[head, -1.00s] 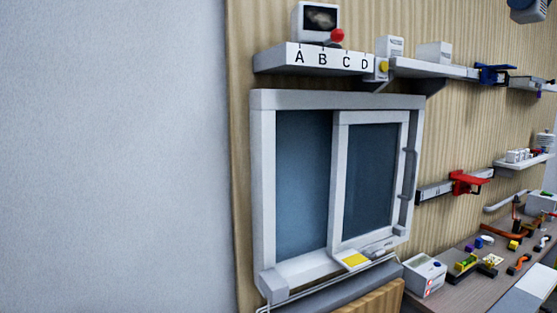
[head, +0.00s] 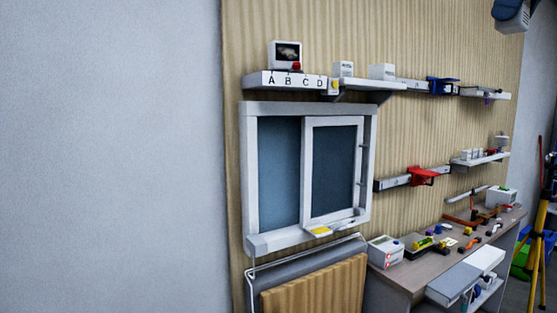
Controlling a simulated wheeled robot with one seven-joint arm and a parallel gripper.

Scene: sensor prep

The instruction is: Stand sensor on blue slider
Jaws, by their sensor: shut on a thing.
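The blue slider (head: 443,86) sits on the upper wall rail, right of the white boxes and left of a small end shelf. A red slider (head: 428,175) sits on a separate lower rail. I cannot pick out the sensor with certainty; many small parts on the bench are too small to tell. My gripper is not in view, so what it holds is hidden. A grey-blue rounded part (head: 511,14) shows at the top right edge; I cannot tell what it is.
A sliding window (head: 311,110) fills the wall's middle. Above it is a lettered shelf (head: 262,81) with a small screen (head: 285,55). A wooden flap (head: 315,288) hangs below. The cluttered bench (head: 390,283) stands right. A yellow tripod (head: 541,255) stands far right.

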